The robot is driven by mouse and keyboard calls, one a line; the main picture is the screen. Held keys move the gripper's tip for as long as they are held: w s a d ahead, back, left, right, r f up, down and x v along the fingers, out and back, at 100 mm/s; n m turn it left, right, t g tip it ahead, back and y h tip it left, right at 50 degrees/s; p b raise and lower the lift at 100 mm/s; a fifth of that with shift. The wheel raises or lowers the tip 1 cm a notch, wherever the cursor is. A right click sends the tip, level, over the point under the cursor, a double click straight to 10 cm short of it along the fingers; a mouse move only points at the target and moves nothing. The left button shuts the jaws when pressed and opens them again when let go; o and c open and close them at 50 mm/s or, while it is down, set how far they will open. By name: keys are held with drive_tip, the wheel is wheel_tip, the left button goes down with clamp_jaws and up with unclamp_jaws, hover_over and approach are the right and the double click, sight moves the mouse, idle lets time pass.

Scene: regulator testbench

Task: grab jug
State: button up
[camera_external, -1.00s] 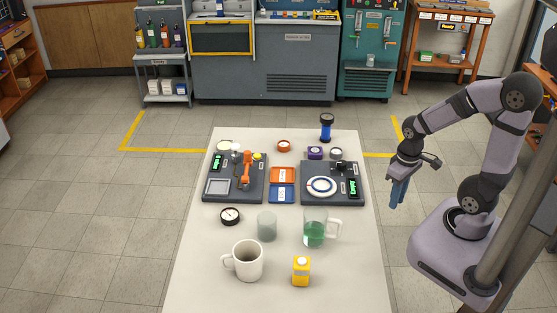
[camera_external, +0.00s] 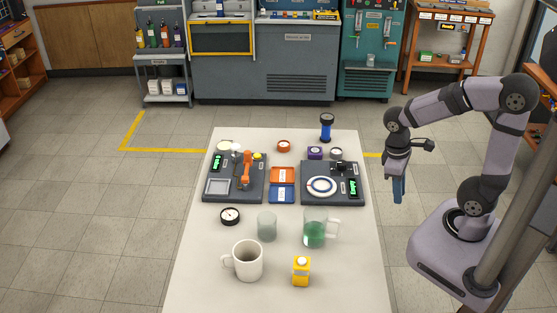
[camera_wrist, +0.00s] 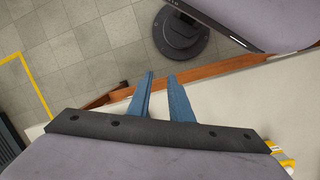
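The jug (camera_external: 315,232) is clear, holds green liquid and has a handle on its right side. It stands upright on the white table in the external view and does not show in the wrist view. My gripper (camera_external: 398,199) hangs beyond the table's right edge, to the right of the jug and farther back, with its blue fingers pointing down. In the wrist view my gripper (camera_wrist: 161,76) has its two fingers apart with nothing between them.
A frosted glass (camera_external: 267,227) stands close left of the jug. A white mug (camera_external: 247,261) and a yellow bottle (camera_external: 301,271) stand in front. Behind it are two dark test boards (camera_external: 312,196) and small trays. The table's right edge is clear.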

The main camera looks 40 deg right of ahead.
drive_tip(key=a+n+t+h+b, duration=0.3)
drive_tip(key=a+n+t+h, duration=1)
drive_tip(key=a+n, duration=1.15)
drive_tip(key=m+t+y, duration=0.1)
drive_tip(key=t+y, duration=0.1)
approach(340, 231)
drive_tip(key=shift+r+x, duration=0.15)
drive_tip(key=shift+x, duration=0.45)
drive_tip(key=shift+r+x, duration=0.15)
drive_tip(key=shift+x, duration=0.45)
drive_tip(key=shift+f, duration=0.25)
drive_tip(key=p+x, duration=0.2)
drive_tip(key=x, duration=0.3)
drive_tip(key=shift+w+d+r, duration=0.15)
drive_tip(key=shift+w+d, duration=0.05)
drive_tip(key=shift+d, duration=0.05)
drive_tip(key=shift+w+d+p, duration=0.35)
drive_tip(key=shift+w+d, duration=0.1)
drive_tip(key=shift+w, duration=0.05)
